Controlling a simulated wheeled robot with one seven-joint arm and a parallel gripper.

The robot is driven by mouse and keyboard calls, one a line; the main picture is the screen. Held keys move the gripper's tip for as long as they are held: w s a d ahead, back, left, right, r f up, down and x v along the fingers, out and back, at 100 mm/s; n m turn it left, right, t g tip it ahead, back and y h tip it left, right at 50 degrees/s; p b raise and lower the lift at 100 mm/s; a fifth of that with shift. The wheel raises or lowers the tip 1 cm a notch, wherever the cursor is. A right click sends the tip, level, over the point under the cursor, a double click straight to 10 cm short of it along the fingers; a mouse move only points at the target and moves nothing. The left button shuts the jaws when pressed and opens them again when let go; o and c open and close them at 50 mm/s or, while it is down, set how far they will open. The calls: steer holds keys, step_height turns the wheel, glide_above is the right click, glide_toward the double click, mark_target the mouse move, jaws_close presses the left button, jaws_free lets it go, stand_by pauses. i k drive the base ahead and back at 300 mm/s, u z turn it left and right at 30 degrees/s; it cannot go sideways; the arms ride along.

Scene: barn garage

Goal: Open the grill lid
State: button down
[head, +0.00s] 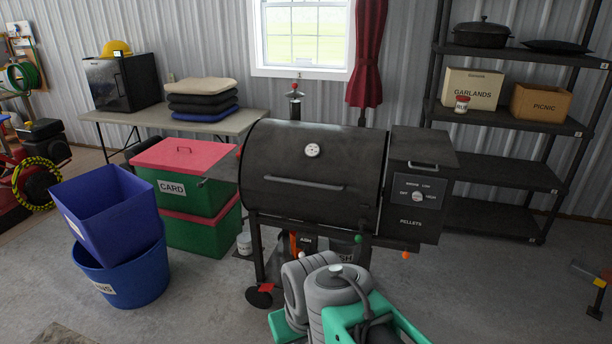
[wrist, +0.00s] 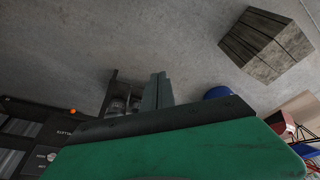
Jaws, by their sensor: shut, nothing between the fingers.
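The black barrel grill stands in the middle of the head view with its lid (head: 275,155) down and shut. The lid has a round white thermometer and a long horizontal handle (head: 305,184) across its front. My grey and green arm shows at the bottom of the head view, in front of the grill; my gripper's fingers cannot be made out there. In the wrist view my gripper (wrist: 158,90) shows beyond my green housing, with its narrow fingers together and empty. No contact with the handle shows. The handle is not clearly seen in the wrist view.
A pellet hopper (head: 415,190) adjoins the grill's right side. Green card boxes with red lids (head: 183,154) and blue bins (head: 108,205) stand to the left. A shelf rack (head: 500,176) stands at the right.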

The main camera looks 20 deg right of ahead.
mark_target(332, 163)
steer(key=i, duration=1.05)
steer(key=u, duration=0.45)
